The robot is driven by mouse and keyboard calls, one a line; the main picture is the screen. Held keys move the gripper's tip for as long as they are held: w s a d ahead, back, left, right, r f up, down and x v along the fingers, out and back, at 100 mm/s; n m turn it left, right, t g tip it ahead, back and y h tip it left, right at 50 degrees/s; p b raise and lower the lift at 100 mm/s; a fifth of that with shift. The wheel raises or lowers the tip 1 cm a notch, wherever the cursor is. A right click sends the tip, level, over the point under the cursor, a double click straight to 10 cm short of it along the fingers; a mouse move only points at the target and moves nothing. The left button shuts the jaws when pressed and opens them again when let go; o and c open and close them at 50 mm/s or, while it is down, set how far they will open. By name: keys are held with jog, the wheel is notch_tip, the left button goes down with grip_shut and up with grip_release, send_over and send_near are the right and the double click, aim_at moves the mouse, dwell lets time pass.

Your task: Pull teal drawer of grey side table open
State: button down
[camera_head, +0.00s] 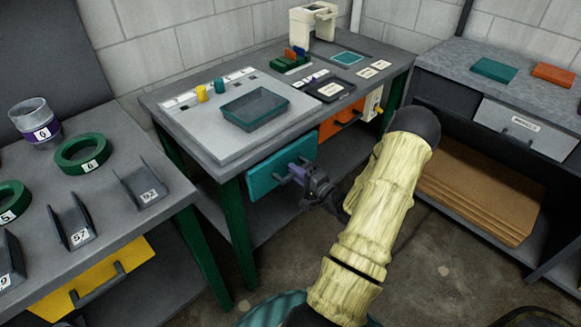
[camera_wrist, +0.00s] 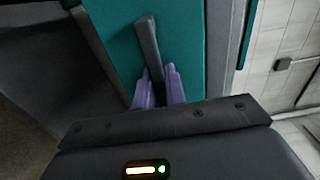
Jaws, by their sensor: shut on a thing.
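The teal drawer (camera_head: 268,172) is at the front of the grey side table (camera_head: 185,137), under its left half. The drawer front looks flush with or close to the table's front edge; I cannot tell whether it stands out. My gripper (camera_head: 300,176) is at its dark bar handle. In the wrist view the teal drawer front (camera_wrist: 110,40) fills the upper middle, and the grey handle (camera_wrist: 148,45) runs down between the two purple fingers of my gripper (camera_wrist: 158,88). The fingers are shut on the handle. The handle's lower end is hidden between them.
An orange drawer (camera_head: 340,124) is right of the teal one. A tray (camera_head: 255,108) and small items stand on the table. A left table (camera_head: 130,185) holds rings and brackets above a yellow drawer (camera_head: 95,280). A right bench (camera_head: 480,65) has brown boards below. Some floor is clear.

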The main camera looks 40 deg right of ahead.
jog(key=s+d+p, duration=0.1)
jog(key=s+p, duration=0.2)
jog(key=s, duration=1)
jog(key=shift+s, duration=0.25)
jog(key=c, duration=1.4)
grip_release()
jog(key=shift+c, duration=0.2)
jog(key=s+d, duration=0.1)
jog(key=s, duration=1.6)
jog(key=shift+s+d, duration=0.15)
jog(key=shift+d, duration=0.05)
jog(key=shift+s, duration=0.1)
